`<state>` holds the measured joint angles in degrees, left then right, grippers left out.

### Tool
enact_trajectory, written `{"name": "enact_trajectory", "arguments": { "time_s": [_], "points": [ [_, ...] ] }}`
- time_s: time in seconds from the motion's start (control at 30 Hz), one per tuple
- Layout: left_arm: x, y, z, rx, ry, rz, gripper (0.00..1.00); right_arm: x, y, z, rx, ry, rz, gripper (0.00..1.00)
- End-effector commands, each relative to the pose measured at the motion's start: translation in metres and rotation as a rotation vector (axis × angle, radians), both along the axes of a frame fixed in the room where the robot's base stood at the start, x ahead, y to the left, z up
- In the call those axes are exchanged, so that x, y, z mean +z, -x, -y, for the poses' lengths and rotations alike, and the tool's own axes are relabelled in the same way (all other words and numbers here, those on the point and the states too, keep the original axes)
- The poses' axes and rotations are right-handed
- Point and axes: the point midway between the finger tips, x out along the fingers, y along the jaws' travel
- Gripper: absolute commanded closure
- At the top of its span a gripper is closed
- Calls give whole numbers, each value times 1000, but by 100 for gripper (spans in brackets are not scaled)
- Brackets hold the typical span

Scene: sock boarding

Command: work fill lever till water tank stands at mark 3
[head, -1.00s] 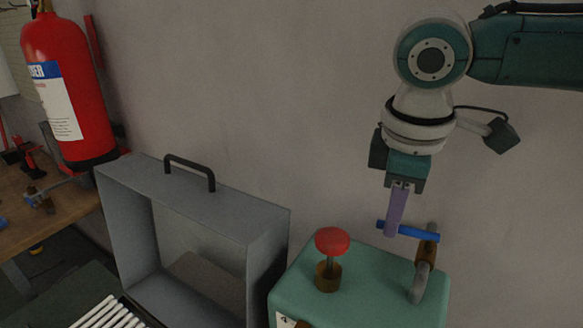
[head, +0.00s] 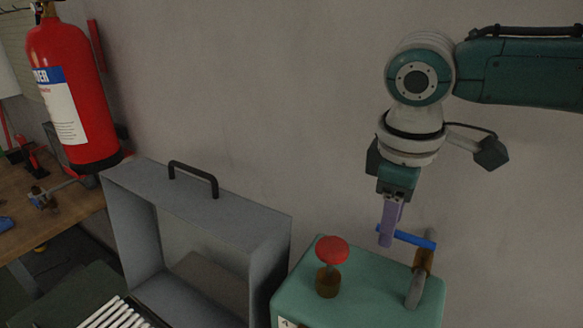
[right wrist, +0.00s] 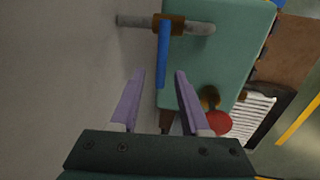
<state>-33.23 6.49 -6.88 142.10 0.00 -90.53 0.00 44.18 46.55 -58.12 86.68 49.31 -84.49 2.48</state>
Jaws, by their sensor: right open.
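The green water tank (head: 375,290) stands at the lower right in the head view, and its front is mostly cut off. Part of a white label (head: 284,323) shows at the bottom edge; its reading cannot be made out. The blue fill lever (head: 412,239) juts left from a brass valve (head: 423,262) on a grey pipe. My right gripper (head: 386,243), with purple fingers, points down at the lever's free end. In the right wrist view the open fingers (right wrist: 160,73) lie on either side of the blue lever (right wrist: 163,50); contact cannot be told. My left gripper is out of view.
A red knob (head: 332,250) on a brass stem stands on the tank top. A grey open-fronted box (head: 230,215) with a black handle is to the left, with white rods (head: 115,312) before it. A fire extinguisher (head: 70,100) hangs far left. A wall is behind.

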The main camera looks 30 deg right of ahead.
Motion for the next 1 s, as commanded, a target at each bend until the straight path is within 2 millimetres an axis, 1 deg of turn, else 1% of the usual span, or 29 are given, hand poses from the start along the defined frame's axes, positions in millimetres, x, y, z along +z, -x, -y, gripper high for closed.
{"name": "enact_trajectory", "arguments": {
  "time_s": [0.07, 0.17, 0.5, 0.6, 0.77, 1.0],
  "points": [
    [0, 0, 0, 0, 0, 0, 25, 2, 0, 0, 0, 0, 0, 54],
    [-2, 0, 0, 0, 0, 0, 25, 10, 0, -2, 2, -1, 2, 54],
    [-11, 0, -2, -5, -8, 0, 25, 74, 7, -13, 3, -1, 5, 54],
    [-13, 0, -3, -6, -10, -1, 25, 88, 8, -15, 1, -1, 4, 54],
    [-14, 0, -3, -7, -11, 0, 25, 97, 10, -16, 0, 0, 1, 54],
    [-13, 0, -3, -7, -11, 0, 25, 98, 10, -17, 0, 0, 0, 54]
  ]
}}
